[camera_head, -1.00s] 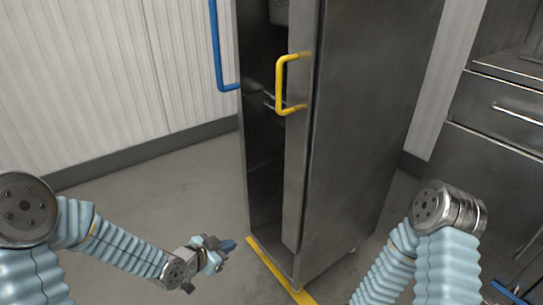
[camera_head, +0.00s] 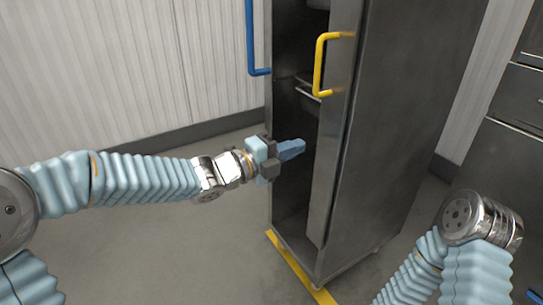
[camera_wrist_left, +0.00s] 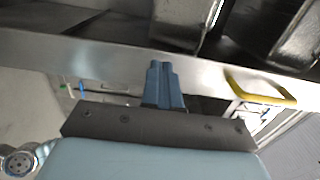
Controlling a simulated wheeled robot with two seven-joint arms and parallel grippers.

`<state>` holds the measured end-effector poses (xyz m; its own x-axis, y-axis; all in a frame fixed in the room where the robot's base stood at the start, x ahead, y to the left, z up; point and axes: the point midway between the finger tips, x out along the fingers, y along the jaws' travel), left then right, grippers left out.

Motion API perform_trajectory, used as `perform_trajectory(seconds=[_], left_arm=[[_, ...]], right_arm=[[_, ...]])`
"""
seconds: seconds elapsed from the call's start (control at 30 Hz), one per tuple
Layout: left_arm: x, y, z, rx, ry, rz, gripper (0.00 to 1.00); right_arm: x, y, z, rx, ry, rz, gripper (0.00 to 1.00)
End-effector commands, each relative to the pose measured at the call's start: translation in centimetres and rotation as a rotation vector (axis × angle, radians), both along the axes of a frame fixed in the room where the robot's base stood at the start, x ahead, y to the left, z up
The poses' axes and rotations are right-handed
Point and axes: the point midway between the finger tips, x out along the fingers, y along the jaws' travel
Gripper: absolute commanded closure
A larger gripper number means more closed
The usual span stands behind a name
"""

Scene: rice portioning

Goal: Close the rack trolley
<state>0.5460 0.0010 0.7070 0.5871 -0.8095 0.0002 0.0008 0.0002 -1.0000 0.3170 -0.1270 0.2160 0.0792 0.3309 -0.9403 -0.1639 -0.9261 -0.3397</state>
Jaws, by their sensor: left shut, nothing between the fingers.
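The rack trolley (camera_head: 395,130) is a tall grey metal cabinet. Its front stands partly open, with a dark gap showing shelves inside. A yellow handle (camera_head: 320,65) sits on the panel edge right of the gap, and a blue handle (camera_head: 251,40) is at the left edge. My left gripper (camera_head: 292,149) is shut and empty, in front of the gap, below and left of the yellow handle. In the left wrist view its blue fingers (camera_wrist_left: 165,85) are together, with the yellow handle (camera_wrist_left: 265,97) to their right. Contact with the trolley cannot be told. My right gripper is out of view.
Yellow floor tape (camera_head: 290,262) runs along the trolley's base. Steel drawers (camera_head: 515,135) stand at the right. A pale ribbed wall (camera_head: 130,70) is behind. The floor left of the trolley is clear.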

Motion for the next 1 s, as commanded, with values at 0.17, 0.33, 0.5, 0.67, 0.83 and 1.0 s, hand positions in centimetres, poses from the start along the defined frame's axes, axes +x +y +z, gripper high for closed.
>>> perform_trajectory(seconds=[0.17, 0.33, 0.5, 0.67, 0.83, 1.0], left_arm=[[1.6, -2.2, 0.0, -0.001, 0.001, -0.001, 1.00], [2.2, -3.0, 0.0, -0.001, 0.001, 0.000, 1.00], [2.3, -3.2, 0.0, 0.000, 0.000, 0.001, 1.00], [2.3, -3.1, 0.0, -0.001, 0.001, 0.001, 1.00], [2.5, -3.4, -0.1, -0.001, 0.001, 0.000, 1.00], [3.5, -4.9, -0.2, -0.002, 0.000, -0.001, 1.00]], right_arm=[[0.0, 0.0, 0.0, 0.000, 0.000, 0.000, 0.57], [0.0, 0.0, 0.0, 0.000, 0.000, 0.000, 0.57], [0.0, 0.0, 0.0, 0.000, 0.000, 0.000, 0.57], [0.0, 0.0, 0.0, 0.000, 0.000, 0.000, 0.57], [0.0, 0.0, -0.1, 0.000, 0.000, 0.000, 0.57], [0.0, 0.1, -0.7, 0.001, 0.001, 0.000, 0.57]])
